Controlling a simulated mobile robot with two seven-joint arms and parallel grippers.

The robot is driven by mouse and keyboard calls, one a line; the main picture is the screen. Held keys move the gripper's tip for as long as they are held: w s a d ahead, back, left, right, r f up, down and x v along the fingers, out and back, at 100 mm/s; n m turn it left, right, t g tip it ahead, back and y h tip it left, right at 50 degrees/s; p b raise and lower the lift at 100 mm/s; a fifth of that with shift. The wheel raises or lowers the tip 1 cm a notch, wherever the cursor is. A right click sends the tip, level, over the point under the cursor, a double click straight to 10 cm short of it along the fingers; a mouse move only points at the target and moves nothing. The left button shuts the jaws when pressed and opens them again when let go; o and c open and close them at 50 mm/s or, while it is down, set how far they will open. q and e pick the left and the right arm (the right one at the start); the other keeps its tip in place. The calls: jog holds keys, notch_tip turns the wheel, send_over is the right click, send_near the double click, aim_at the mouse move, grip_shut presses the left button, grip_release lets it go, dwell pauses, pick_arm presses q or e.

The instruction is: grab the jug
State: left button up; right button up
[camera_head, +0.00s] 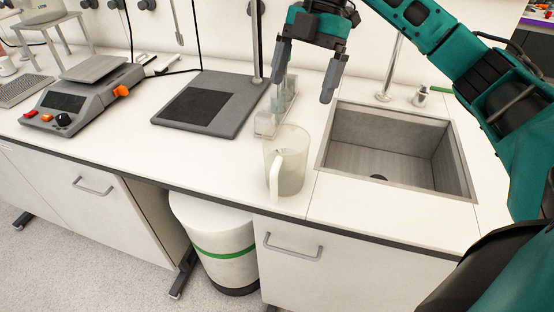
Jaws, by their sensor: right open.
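The jug (291,166) is a translucent, off-white pitcher with a white handle on its near side. It stands upright on the white counter near the front edge, just left of the sink. My right gripper (301,92) comes in from the upper right and points down. Its two dark grey fingers are spread apart, with nothing gripped between them. It shows above and behind the jug, in front of the clear rack, and is apart from the jug. My left gripper is out of view.
A clear rack of tubes (267,121) stands close behind the jug. A grey stand base (231,115) is to the left, and a hotplate device (72,104) further left. The sink (388,148) is to the right. A white bin (217,238) stands below the counter.

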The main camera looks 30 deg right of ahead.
send_over(287, 137)
jog(key=s, duration=0.2)
notch_tip(287, 137, down, 5)
jog(key=x, duration=0.6)
jog(key=shift+s, duration=0.2)
jog(key=shift+r, duration=0.1)
jog(key=c, duration=1.6)
